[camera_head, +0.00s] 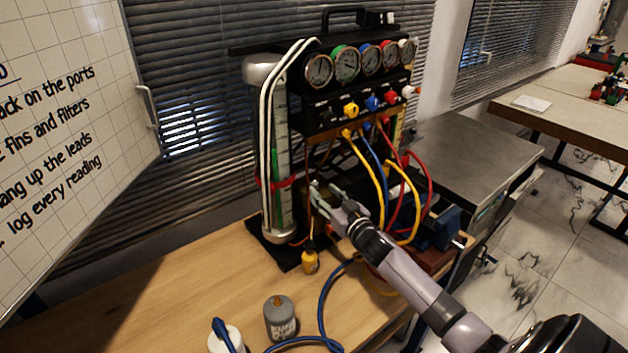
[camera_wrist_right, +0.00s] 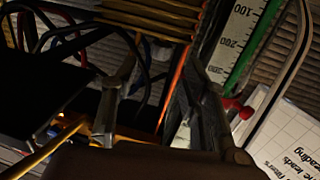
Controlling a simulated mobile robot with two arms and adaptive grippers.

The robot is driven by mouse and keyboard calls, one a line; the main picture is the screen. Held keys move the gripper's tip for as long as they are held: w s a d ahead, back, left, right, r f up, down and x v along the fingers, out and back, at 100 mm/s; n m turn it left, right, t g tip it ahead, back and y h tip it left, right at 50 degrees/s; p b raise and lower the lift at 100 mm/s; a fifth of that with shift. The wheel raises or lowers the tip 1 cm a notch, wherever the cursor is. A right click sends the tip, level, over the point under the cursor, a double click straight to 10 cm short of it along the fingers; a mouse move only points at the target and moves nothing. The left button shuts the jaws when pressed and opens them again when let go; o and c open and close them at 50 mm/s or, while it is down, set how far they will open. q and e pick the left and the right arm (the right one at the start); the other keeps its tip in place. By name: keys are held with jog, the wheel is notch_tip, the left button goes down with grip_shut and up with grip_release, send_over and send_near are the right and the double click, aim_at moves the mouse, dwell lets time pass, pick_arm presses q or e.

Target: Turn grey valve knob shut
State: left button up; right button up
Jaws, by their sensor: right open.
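A gauge rig (camera_head: 345,85) stands at the back of the wooden bench. Under its row of round gauges is a row of coloured valve knobs: yellow (camera_head: 351,109), blue (camera_head: 373,103), red (camera_head: 390,97) and a pale white or light grey one (camera_head: 409,91) at the right end. I cannot tell for sure which is the grey knob. My right gripper (camera_head: 326,195) is open below the knobs, in front of the rig's lower part, clear of every knob. The right wrist view shows its two fingers spread (camera_wrist_right: 162,70) with no knob between them. My left gripper is not in view.
Yellow, blue and red hoses (camera_head: 378,190) loop down beside my right arm. A tall scaled tube (camera_head: 281,160) stands left of the gripper. A small yellow bottle (camera_head: 310,261) and a grey canister (camera_head: 280,318) stand on the bench (camera_head: 180,290). The bench's left part is clear.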

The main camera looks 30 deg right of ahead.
aim_at(314, 182)
jog(key=w, duration=0.6)
jog(key=shift+w+d, duration=0.2)
jog(key=shift+w, duration=0.05)
jog(key=shift+c, duration=0.2)
grip_shut()
